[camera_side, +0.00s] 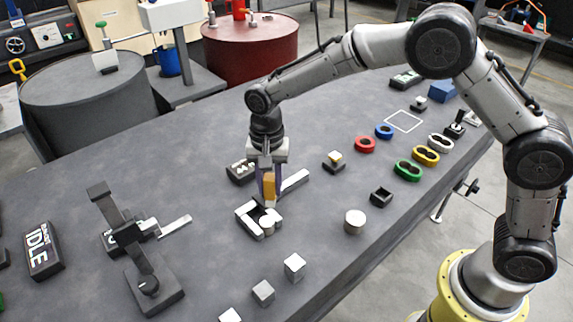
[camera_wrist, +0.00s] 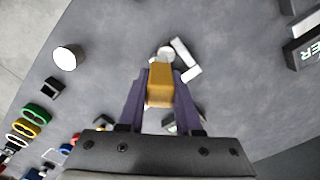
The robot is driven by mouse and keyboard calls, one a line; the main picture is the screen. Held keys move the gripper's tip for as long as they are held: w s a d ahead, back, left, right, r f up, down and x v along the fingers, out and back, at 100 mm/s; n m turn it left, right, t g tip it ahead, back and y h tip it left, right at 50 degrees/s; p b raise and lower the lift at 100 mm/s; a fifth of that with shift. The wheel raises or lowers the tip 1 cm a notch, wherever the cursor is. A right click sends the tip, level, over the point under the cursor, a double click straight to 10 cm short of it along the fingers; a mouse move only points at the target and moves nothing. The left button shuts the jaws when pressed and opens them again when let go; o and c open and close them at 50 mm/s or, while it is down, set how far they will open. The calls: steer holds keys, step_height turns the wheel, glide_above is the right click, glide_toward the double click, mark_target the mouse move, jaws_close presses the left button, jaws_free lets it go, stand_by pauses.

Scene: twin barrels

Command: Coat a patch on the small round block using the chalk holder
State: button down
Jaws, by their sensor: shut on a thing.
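My gripper (camera_side: 268,185) has purple fingers and is shut on an orange block-shaped holder, which I take to be the chalk holder (camera_side: 269,188). In the wrist view my gripper (camera_wrist: 160,80) has the orange holder (camera_wrist: 160,88) between its fingers. The holder points down, its lower end at or just above a small pale round block (camera_side: 267,225). I cannot tell whether they touch. The round block sits between white angled walls (camera_side: 246,222) of a fixture. In the wrist view the round block (camera_wrist: 166,52) shows just beyond the holder, partly hidden.
A larger white cylinder (camera_side: 355,221) and a small black open box (camera_side: 381,197) stand to the right. A dark lever stand (camera_side: 150,275) is at left. Pale cubes (camera_side: 294,266) lie in front. Coloured rings (camera_side: 365,144) are farther right. Bare table lies between.

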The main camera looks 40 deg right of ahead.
mark_target(270, 206)
steer(key=shift+f, duration=3.6)
steer(key=shift+w+a+f, duration=0.1)
steer(key=shift+w+f, duration=0.15)
steer(key=shift+s, duration=0.35)
steer(key=shift+r, duration=3.9)
steer(key=shift+f, duration=0.1)
